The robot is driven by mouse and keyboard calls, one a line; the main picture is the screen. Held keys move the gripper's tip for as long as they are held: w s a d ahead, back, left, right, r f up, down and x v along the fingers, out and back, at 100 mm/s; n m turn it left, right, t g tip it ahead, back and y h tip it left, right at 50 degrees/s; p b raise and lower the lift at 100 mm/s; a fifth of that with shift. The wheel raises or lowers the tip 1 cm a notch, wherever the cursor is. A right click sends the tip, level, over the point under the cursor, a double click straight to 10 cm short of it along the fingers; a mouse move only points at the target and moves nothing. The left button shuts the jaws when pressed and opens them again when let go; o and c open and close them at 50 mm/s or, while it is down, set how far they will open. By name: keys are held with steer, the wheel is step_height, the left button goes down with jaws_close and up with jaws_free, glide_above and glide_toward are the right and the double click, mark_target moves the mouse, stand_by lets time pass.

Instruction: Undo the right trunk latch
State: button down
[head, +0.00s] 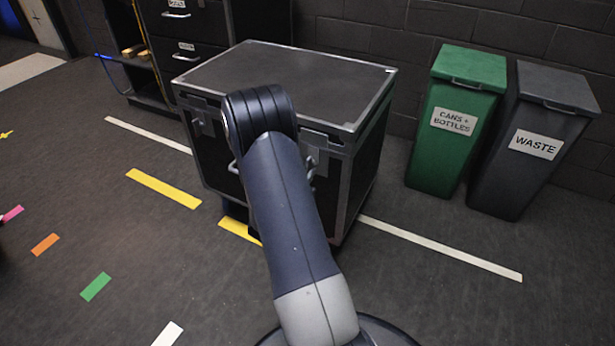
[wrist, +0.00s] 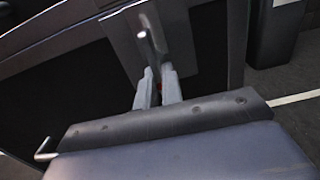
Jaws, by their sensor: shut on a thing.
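The black trunk (head: 290,80) stands with its lid down, edged in grey metal. Its right latch (head: 314,150) is a grey plate on the front, just right of my arm and partly hidden by it. In the wrist view, the right latch (wrist: 151,36) shows as a metal plate with a protruding lever. My gripper (wrist: 158,74) is at the lower part of this latch, its two pale fingers close together and shut on the latch lever. The exact grip is hard to see. In the head view my gripper is hidden behind my arm.
The left latch (head: 203,121) is on the same front face. A green bin (head: 452,150) and a grey waste bin (head: 520,165) stand to the right. Dark drawers (head: 190,25) stand behind the trunk. The floor on both sides is open, with coloured tape marks.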

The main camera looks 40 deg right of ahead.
steer(key=shift+w+r, duration=0.25)
steer(key=shift+r, duration=0.15)
steer(key=c, duration=1.6)
jaws_free()
steer(key=shift+s, duration=0.1)
steer(key=shift+o, duration=0.2)
steer(key=shift+f, duration=0.15)
steer(key=p+v, duration=0.2)
steer(key=v, duration=0.9)
steer(key=shift+d+f, duration=0.1)
steer(key=shift+d, duration=0.05)
steer(key=b+x, duration=0.2)
steer(key=x, duration=0.8)
steer(key=shift+d+f, duration=0.1)
steer(key=shift+d, duration=0.2)
